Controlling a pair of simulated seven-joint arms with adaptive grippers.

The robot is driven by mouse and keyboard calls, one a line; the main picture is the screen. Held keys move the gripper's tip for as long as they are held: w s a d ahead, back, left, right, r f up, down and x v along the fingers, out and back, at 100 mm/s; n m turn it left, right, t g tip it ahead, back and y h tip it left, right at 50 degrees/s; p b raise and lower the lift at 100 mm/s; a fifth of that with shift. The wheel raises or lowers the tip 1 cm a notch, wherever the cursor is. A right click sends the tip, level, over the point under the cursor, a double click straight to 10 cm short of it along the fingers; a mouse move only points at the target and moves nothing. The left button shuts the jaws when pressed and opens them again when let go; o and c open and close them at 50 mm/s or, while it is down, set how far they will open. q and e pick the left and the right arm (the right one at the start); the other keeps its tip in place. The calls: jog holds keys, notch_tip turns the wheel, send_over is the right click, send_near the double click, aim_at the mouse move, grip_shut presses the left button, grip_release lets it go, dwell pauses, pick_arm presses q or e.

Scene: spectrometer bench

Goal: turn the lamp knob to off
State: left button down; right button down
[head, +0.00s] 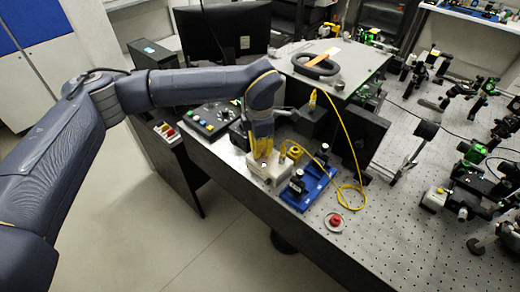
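My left arm reaches in from the left, and my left gripper (260,153) points down at a small white box (272,172) near the front edge of the bench. Its yellow fingers are in front of or on the top of the box; I cannot tell whether they touch it. The fingers look close together, but their gap is too small to judge. I cannot make out the lamp knob for certain; the gripper may hide it. A dark control panel (209,119) with several coloured buttons lies left of the gripper. My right gripper is not in view.
A yellow cable (350,140) loops down beside a blue-based mount (306,186) right of the white box. A red button (335,221) sits near the bench's front edge. A monitor (224,34) stands behind my arm. Several optics crowd the perforated bench top (390,235) at right.

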pick_arm(q)
jog(key=n, duration=0.4)
jog(key=shift+n, duration=2.7)
jog(key=c, duration=1.3)
grip_release()
notch_tip(320, 180, up, 12)
